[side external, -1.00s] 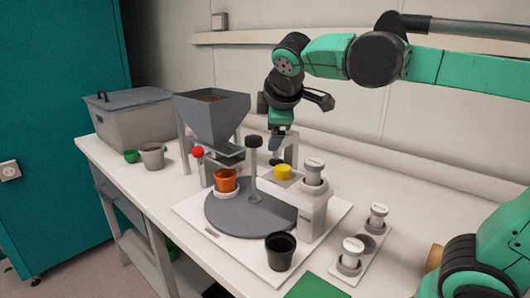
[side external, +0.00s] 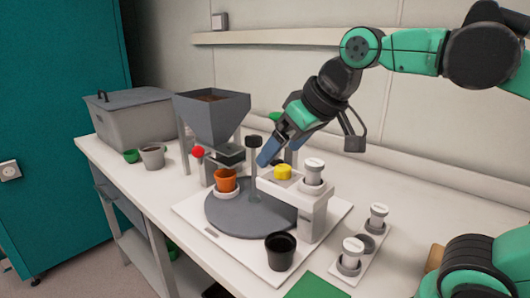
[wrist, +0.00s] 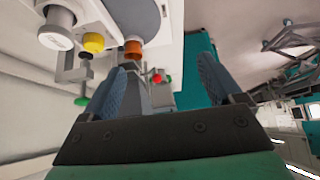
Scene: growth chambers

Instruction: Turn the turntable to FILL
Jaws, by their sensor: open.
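The turntable (side external: 235,218) is a grey disc on a white base plate. A grey post with a black knob (side external: 254,141) stands up from it. An orange pot (side external: 226,181) sits on a white seat at its back left, below the hopper; the wrist view shows it too (wrist: 132,49). No FILL marking is legible. My gripper (side external: 267,157) is tilted down to the left, close beside the black knob; I cannot tell if they touch. In the wrist view its two blue fingers (wrist: 160,82) are spread with nothing held between them.
A grey hopper (side external: 211,116) with a red knob (side external: 198,152) stands behind the disc. A white bracket (side external: 315,211) with a yellow button (side external: 283,171) and a white-capped cylinder (side external: 313,170) overhangs its right side. A black pot (side external: 280,250) stands in front.

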